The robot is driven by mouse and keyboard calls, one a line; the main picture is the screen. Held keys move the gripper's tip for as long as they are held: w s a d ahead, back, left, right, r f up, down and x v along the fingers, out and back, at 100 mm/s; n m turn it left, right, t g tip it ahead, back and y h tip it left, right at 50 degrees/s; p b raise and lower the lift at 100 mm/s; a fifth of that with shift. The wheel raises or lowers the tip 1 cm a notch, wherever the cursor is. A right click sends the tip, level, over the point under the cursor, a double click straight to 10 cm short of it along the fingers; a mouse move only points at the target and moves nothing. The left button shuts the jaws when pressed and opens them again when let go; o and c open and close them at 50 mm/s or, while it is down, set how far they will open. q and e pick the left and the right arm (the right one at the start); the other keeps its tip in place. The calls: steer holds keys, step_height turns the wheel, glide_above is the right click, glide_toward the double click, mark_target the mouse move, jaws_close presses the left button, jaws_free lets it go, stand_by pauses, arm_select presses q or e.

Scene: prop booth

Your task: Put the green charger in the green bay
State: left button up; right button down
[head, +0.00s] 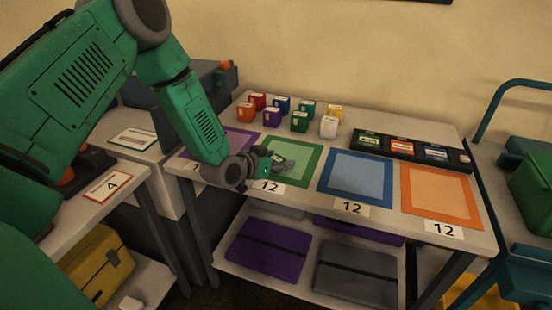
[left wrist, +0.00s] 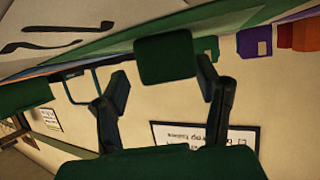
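The green charger (head: 300,121) is a small upright block with a pale label, in the front row of chargers at the back of the table. It also shows in the left wrist view (left wrist: 253,41). The green bay (head: 308,163) is a green-bordered mat between the purple and blue ones. My left gripper (head: 276,163) is low over the left part of this bay, in front of the charger and apart from it. In the left wrist view its fingers (left wrist: 163,85) stand apart, with no charger seen between them. My right gripper is in neither view.
Next to the green charger are a purple charger (head: 272,116), a teal one (head: 306,106) and a white one (head: 329,127). A black tray (head: 460,157) stands behind the blue bay (head: 327,180) and orange bay (head: 408,205). A teal cart (head: 484,135) is at the right.

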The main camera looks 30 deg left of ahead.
arm_select(q)
steer(key=shift+w+d+r, duration=0.1)
steer(key=shift+w+d, duration=0.05)
steer(key=shift+d, duration=0.15)
steer(key=shift+r, duration=0.15)
steer(key=shift+s+a+r, duration=0.15)
steer(key=shift+s+a, duration=0.05)
steer(key=v, duration=0.2)
steer(key=a+p+v, duration=0.1)
steer(key=v, duration=0.1)
steer(key=shift+s+a, duration=0.1)
steer(key=shift+s, duration=0.25)
steer(key=v, duration=0.6)
steer(key=shift+d, duration=0.5)
steer(key=s+d+f+g, duration=0.5)
steer(key=s+d+f, duration=0.1)
steer(key=s+f, duration=0.45)
steer(key=s+d+f+g+y, duration=0.1)
steer(key=s+d+f+g, duration=0.1)
steer(key=s, duration=0.7)
steer(key=s+d+f+g, duration=0.1)
steer(key=s+f+g, duration=0.4)
steer(key=s+f, duration=0.2)
steer(key=shift+s+d+n+g+y, duration=0.3)
steer(key=shift+s+d+n+y, duration=0.1)
steer(key=shift+s, duration=1)
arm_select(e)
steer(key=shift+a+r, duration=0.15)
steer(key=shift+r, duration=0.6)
